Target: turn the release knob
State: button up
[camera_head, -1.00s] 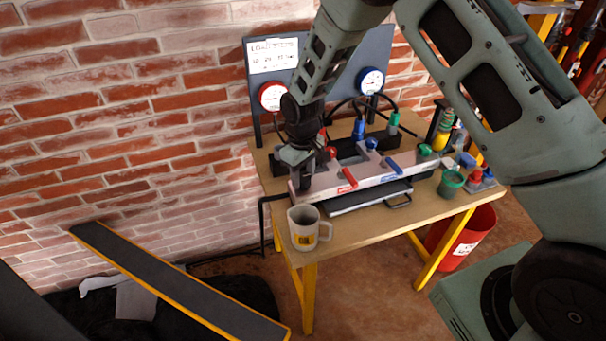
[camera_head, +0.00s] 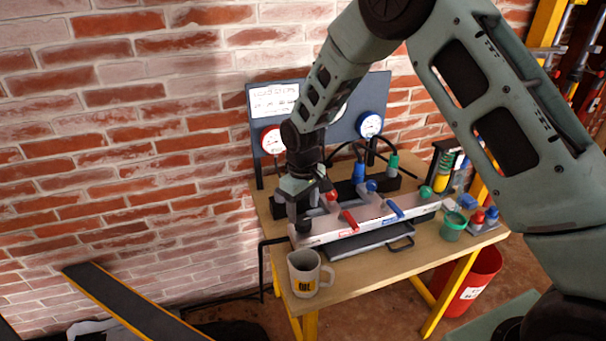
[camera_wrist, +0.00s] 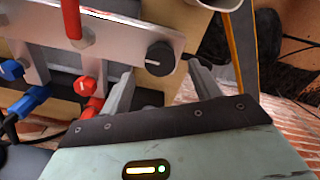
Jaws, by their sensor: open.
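A black round knob (camera_wrist: 160,58) with a white mark sits on the end of a silver manifold bar (camera_wrist: 125,38) in the wrist view. In the head view the bar (camera_head: 345,222) lies on the workbench, and a dark knob (camera_head: 304,226) shows at its left end under my gripper. My gripper (camera_wrist: 160,82) is open, with one finger on each side of the knob's near side. The fingertips look close to the knob, but I cannot tell whether they touch it. No label for the knob is readable.
Red (camera_head: 349,220) and blue (camera_head: 395,209) lever handles stand along the bar. A mug (camera_head: 303,275) is at the bench's front left, a green cup (camera_head: 453,227) at the right. A gauge panel (camera_head: 345,110) stands behind. A yellow-edged ramp (camera_head: 130,305) is at lower left.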

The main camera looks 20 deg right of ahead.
aim_at(303, 221)
notch_tip(303, 221, up, 14)
jog(key=b, duration=0.1)
jog(key=shift+f+b, duration=0.25)
jog(key=shift+b, duration=0.05)
jog(key=s+a+r+n+y, duration=0.1)
jog(key=s+a, duration=0.3)
jog(key=s, duration=0.4)
jog(key=s+a+r, duration=0.2)
jog(key=s+a, duration=0.2)
jog(key=s, duration=0.4)
jog(key=s+d+f+n, duration=0.1)
jog(key=s+f, duration=0.1)
jog(key=s, duration=1.5)
jog(key=shift+s+d, duration=0.2)
jog(key=shift+d, duration=0.1)
jog(key=shift+r, duration=0.1)
